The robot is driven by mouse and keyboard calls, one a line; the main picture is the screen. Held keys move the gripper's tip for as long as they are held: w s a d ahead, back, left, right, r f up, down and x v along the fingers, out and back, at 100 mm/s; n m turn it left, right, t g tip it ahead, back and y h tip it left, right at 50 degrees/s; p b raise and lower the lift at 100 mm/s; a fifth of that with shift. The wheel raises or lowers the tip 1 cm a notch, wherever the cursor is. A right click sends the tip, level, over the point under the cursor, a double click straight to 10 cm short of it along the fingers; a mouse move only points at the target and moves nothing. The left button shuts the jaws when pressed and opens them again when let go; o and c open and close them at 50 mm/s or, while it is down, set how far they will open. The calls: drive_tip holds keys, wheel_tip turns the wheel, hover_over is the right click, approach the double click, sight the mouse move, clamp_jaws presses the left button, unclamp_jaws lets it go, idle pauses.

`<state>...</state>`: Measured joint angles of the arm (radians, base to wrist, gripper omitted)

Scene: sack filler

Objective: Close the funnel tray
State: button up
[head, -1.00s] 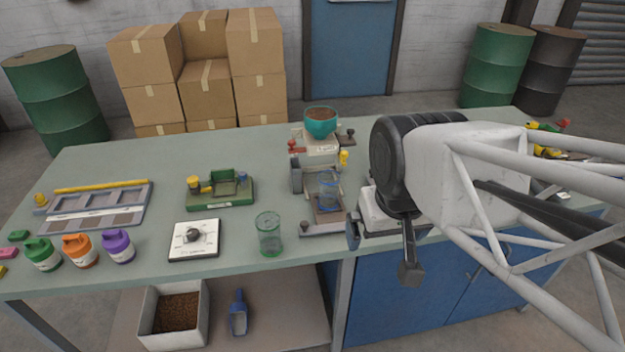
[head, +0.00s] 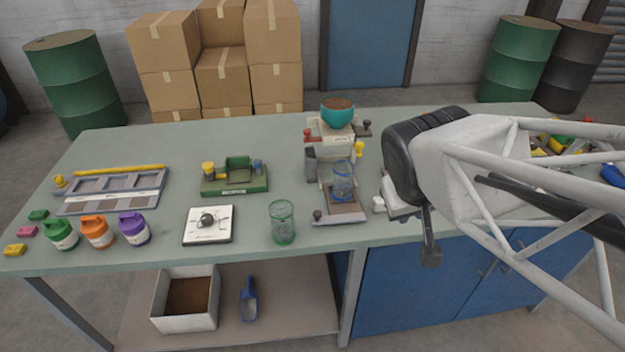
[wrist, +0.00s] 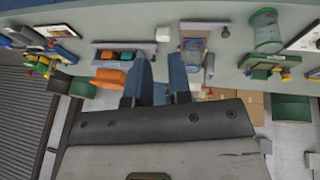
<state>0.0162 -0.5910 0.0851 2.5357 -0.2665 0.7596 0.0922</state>
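A small filling machine stands on the bench, with a teal bowl (head: 338,112) of brown grains on top. Below it a clear blue jar (head: 343,185) stands upright on a low brownish plate (head: 345,206). A grey bar with a dark knob (head: 318,215) lies along the plate's front. I cannot tell which part is the funnel tray. My gripper (wrist: 161,62) is empty, its two blue-grey fingers apart in the wrist view. In the head view it is right of the plate, apart from it, and mostly hidden by my arm. The blue jar also shows in the wrist view (wrist: 193,55).
A green glass (head: 282,222) stands left of the plate. A white block (head: 379,205) and a part-hidden white box stand right of it, beside my arm. A dial panel (head: 208,224), a green stand (head: 235,182) and several coloured bottles fill the left bench.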

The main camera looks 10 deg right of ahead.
drive_tip(key=w+n+t, duration=0.1)
drive_tip(key=w, duration=0.1)
drive_tip(key=w+d+n+t+h, duration=0.1)
drive_tip(key=w, duration=0.1)
drive_tip(key=w+d+f, duration=0.1)
drive_tip(key=w, duration=0.1)
drive_tip(key=shift+w+d+n+t+h, duration=0.2)
drive_tip(key=shift+w+n+t+h, duration=0.1)
drive_tip(key=shift+n+t, duration=0.1)
clamp_jaws()
drive_tip(key=w+a+f+n+t+y, duration=0.2)
drive_tip(key=w+a+f+n+y, duration=0.35)
drive_tip(key=n, duration=0.35)
drive_tip(key=s+a+f+n+g+y, duration=0.2)
drive_tip(key=a+f+n+g+y, duration=0.1)
drive_tip(key=a+f+n, duration=0.1)
wheel_tip(320, 180, down, 2)
drive_tip(key=shift+s+a+f, duration=0.25)
drive_tip(key=shift+s+a, duration=0.15)
drive_tip(key=shift+a, duration=0.05)
